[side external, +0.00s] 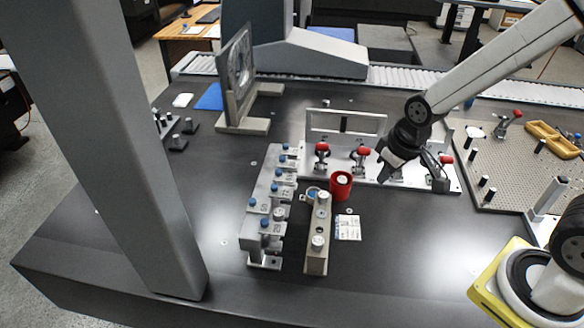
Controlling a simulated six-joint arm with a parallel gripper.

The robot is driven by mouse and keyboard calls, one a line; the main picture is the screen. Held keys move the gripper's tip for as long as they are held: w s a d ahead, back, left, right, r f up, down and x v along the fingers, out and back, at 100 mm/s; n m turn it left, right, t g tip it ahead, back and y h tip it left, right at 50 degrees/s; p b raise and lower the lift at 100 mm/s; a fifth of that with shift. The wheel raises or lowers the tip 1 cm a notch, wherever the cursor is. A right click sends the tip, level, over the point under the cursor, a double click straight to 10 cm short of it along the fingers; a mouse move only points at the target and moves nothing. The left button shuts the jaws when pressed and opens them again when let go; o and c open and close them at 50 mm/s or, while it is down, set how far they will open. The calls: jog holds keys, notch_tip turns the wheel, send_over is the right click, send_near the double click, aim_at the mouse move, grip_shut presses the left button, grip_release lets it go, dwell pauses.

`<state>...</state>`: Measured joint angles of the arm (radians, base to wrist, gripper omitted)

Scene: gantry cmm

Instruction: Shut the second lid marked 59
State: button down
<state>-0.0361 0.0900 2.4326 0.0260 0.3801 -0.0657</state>
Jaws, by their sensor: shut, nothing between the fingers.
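A silver stepped row of small blocks (254,222) with blue knobs stands left of centre on the dark table. My gripper (382,174) points down and left, to the right of that row and above the silver plate with red-knobbed clamps. It is apart from the row, and its fingers are shut and empty. Part of the clamp plate is hidden behind it.
A red cup (341,186), a grey-beige bar with round knobs (317,240) and a white card (348,228) lie between the row and my gripper. Red-knobbed clamps (361,156) stand behind. A thick grey column (120,150) rises at left.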

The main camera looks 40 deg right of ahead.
jog(key=w+a+n+y, duration=0.1)
jog(key=w+a+n, duration=0.1)
jog(key=w+a, duration=0.35)
jog(key=w+a+n, duration=0.2)
jog(key=w+a, duration=0.1)
jog(key=w, duration=0.5)
jog(key=n+y, duration=0.1)
jog(key=n, duration=0.3)
send_over(263, 208)
jog(key=w+a, duration=0.4)
notch_tip(263, 208, down, 4)
jog(key=shift+s+d+r, duration=0.1)
jog(key=shift+d, duration=0.05)
notch_tip(263, 208, down, 10)
jog(key=shift+s+d+r, duration=0.25)
jog(key=shift+d, duration=0.05)
jog(key=shift+s+d, duration=1.75)
jog(key=shift+s+d+f, duration=0.1)
jog(key=shift+s+d, duration=0.05)
jog(key=shift+y, duration=0.3)
